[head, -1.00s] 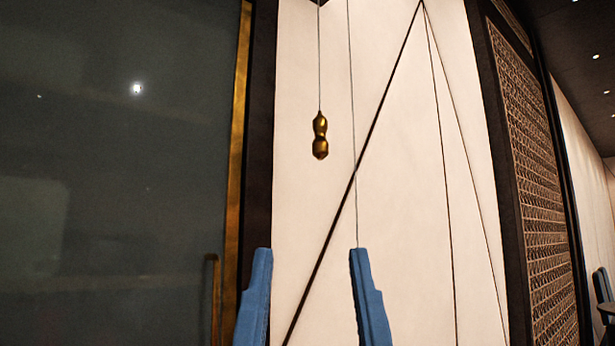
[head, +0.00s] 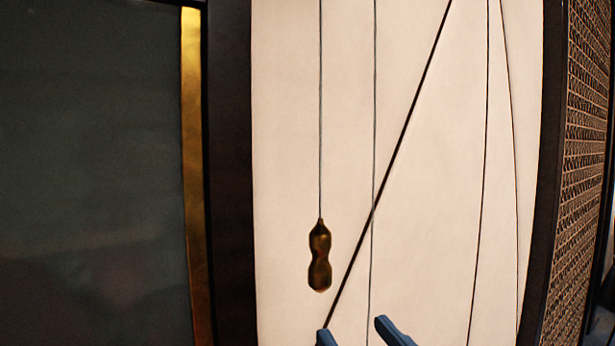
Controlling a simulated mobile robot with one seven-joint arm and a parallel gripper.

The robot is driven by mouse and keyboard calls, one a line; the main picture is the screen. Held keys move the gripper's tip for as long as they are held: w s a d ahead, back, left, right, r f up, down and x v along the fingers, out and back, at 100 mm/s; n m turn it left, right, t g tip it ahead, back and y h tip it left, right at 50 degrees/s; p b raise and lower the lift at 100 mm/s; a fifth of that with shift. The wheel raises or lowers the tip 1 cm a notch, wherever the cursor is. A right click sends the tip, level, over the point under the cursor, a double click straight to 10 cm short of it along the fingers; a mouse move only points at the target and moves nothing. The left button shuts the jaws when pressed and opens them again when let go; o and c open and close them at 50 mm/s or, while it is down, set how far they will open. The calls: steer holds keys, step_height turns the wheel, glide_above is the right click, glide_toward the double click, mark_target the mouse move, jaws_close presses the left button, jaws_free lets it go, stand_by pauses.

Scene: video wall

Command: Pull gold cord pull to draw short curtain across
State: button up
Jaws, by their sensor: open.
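The gold cord pull (head: 320,258) hangs upright on a thin grey cord (head: 320,120) in front of a cream wall panel. My gripper (head: 353,328) shows only as two blue fingertips at the bottom edge of the head view. They stand apart with nothing between them, below the pull and a little to its right. The rest of the gripper is out of view. A second thin cord (head: 374,120) hangs to the right of the pull. I cannot make out a short curtain for certain.
A dark glassy panel (head: 90,180) with a gold edge strip (head: 193,180) fills the left. A dark post (head: 230,180) stands beside it. A dark diagonal line (head: 410,110) crosses the cream panel (head: 440,200). A lattice screen (head: 585,170) stands at the right.

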mark_target(320, 256)
step_height(320, 256, up, 5)
steer(key=s+n+g+y+p, duration=0.1)
steer(key=s+g+y+p, duration=0.1)
steer(key=p, duration=0.4)
steer(key=p+x, duration=0.5)
steer(key=x, duration=0.7)
steer(key=shift+w+d+f+p, duration=0.2)
steer(key=shift+w+f+p, duration=0.15)
steer(key=shift+w, duration=0.1)
jaws_close()
stand_by(0.4)
